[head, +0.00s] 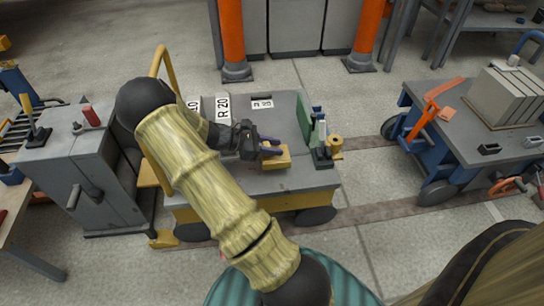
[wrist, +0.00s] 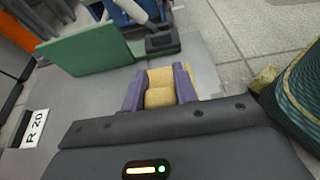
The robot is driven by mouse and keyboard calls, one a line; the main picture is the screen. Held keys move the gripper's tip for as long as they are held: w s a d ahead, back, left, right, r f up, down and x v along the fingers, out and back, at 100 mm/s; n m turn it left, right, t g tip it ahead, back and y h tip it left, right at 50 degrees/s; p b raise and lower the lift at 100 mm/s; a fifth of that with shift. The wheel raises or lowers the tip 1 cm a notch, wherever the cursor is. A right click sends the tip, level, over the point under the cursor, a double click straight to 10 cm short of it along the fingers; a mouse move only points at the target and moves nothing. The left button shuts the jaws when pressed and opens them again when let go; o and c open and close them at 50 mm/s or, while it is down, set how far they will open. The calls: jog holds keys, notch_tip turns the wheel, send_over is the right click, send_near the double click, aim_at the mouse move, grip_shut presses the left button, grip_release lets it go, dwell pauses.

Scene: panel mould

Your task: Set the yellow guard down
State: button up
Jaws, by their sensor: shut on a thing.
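The yellow guard (head: 282,160) is a small yellow block over the front right part of the grey cart top (head: 232,178). My gripper (head: 271,147) is shut on it from the left and above. In the wrist view the guard (wrist: 160,97) sits between the two purple fingers of my gripper (wrist: 160,80). The guard is at or just above the grey top; I cannot tell whether it touches. The fingers and palm hide part of it.
A green upright plate (wrist: 90,50) and a dark clamp block (head: 322,156) stand right of the guard in the head view. A blue trolley (head: 480,130) stands farther right. Bare grey top lies around the guard.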

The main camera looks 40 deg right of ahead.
notch_tip(320, 180, down, 4)
jog(key=shift+r+b, duration=0.15)
jog(key=shift+b, duration=1.05)
jog(key=o, duration=1)
jog(key=shift+o, duration=0.2)
jog(key=shift+w+a+r+p, duration=0.4)
jog(key=shift+a+r+p, duration=0.15)
jog(key=shift+p, duration=0.15)
jog(key=p+v, duration=0.3)
jog(key=v, duration=0.3)
jog(key=shift+s+a+f, duration=0.1)
jog(key=shift+s, duration=0.05)
